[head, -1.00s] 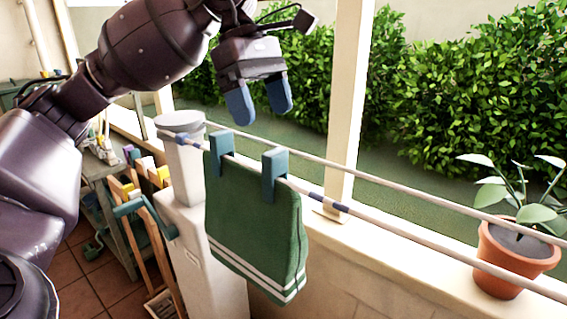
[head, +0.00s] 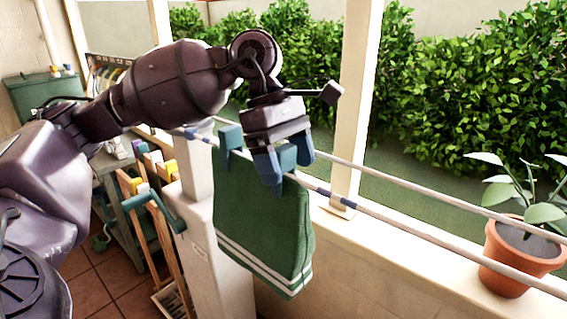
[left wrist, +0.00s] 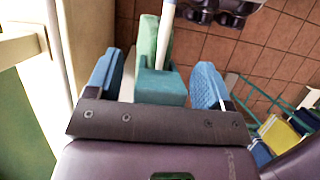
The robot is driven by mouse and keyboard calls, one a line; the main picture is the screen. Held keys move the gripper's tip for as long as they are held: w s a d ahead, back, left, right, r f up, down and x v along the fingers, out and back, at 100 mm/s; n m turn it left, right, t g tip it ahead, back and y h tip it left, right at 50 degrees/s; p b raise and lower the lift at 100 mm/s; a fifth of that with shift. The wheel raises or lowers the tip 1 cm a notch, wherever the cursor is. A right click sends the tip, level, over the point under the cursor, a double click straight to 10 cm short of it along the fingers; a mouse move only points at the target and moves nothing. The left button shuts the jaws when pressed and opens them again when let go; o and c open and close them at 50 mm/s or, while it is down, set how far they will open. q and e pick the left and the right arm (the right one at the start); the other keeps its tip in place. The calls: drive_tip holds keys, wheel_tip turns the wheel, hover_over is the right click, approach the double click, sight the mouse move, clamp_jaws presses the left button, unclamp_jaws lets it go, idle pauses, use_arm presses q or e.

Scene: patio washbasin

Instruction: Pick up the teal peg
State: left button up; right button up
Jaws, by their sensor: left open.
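A green towel (head: 262,235) with white stripes hangs over a clothesline. Two teal pegs hold it at the top, a left peg (head: 229,137) and a right peg (head: 288,156). My left gripper (head: 288,174) is open, pointing down, with its blue fingers on either side of the right peg. In the left wrist view, this teal peg (left wrist: 160,87) sits on the pale line between the spread fingers of my left gripper (left wrist: 156,80), with gaps showing at both sides. In the head view the fingers partly hide the peg. My right gripper is not in view.
A second pale line (head: 400,180) runs behind the first. A potted plant (head: 515,262) stands on the sill at the right. A white post (head: 355,90) rises behind the lines. A rack with wooden-handled tools (head: 150,210) stands at the left.

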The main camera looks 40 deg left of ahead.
use_arm(q)
drive_tip(key=c, duration=1)
